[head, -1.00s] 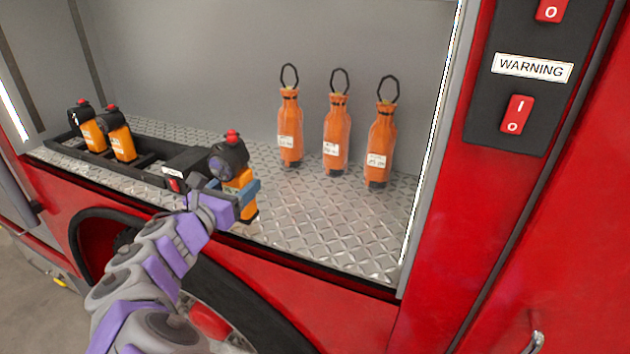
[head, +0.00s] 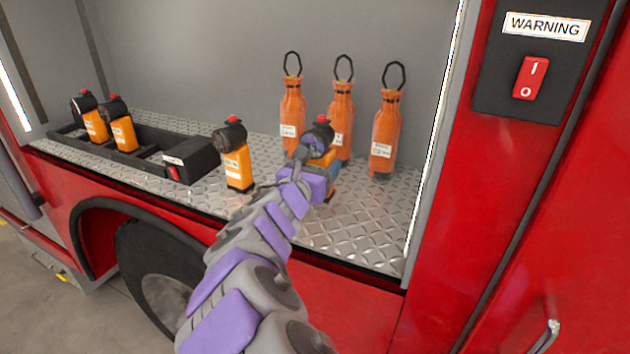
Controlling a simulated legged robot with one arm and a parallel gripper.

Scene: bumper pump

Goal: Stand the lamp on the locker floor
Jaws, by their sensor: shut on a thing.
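My gripper (head: 312,178) is shut on an orange lamp (head: 327,160) with a black head and a red top knob. The lamp is upright or nearly so, over the right part of the diamond-plate locker floor (head: 350,228). My gripper hides part of its body, and I cannot tell whether its base touches the floor. Another such lamp (head: 237,168) stands upright on the floor to the left, apart from my gripper. Two more lamps, one at the far left (head: 94,124) and one beside it (head: 123,132), sit in a black charger rack (head: 150,160).
Several orange bottles with black loops stand behind and right of the held lamp: left (head: 292,110), middle (head: 342,105), right (head: 385,135). The locker's right frame (head: 436,140) bounds the floor. Front-right floor is clear. A red switch (head: 529,78) is outside.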

